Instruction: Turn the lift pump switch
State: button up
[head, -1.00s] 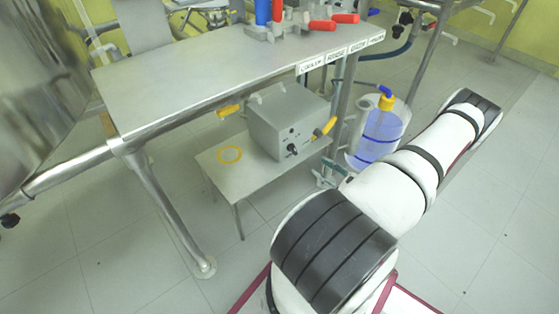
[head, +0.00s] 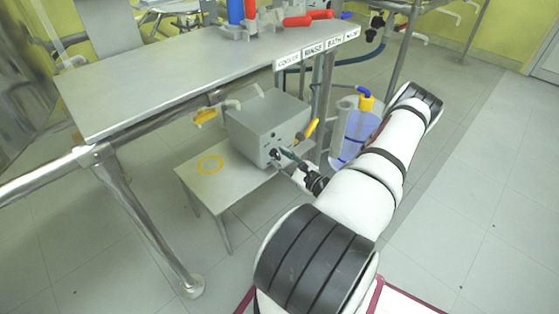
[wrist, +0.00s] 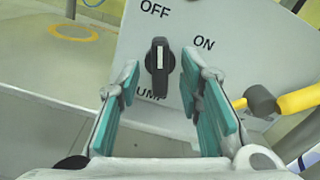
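The lift pump is a grey box (head: 262,124) on a low metal stand under the bench. Its switch is a black knob (wrist: 159,68) with a white mark on the front panel. The knob stands upright, its top toward the OFF label (wrist: 155,8); the ON label (wrist: 204,43) is to its upper right. My gripper (wrist: 166,80) is open, with a teal-padded finger on each side of the knob and visible gaps to it. In the head view my gripper (head: 285,156) is at the box's front, and the knob is partly hidden there.
A yellow-handled valve (wrist: 295,101) sticks out just right of my gripper. The low stand (head: 208,188) has a yellow ring mark on its left. A metal bench (head: 150,80) overhangs the box. A blue-tinted bottle (head: 355,135) stands right of the box. Floor in front is clear.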

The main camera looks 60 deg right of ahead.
jog(key=shift+w+d, duration=0.15)
jog(key=shift+w, duration=0.45)
grip_shut()
jog(key=shift+m, duration=0.3)
jog(key=m+p, duration=0.2)
jog(key=shift+r+m, duration=0.1)
jog(key=shift+m, duration=0.3)
jog(key=m+p, duration=0.1)
jog(key=m, duration=0.2)
jog(key=m+p, duration=0.1)
jog(key=m, duration=0.4)
jog(key=shift+w+d+r+m, duration=0.1)
jog(key=shift+m, duration=0.2)
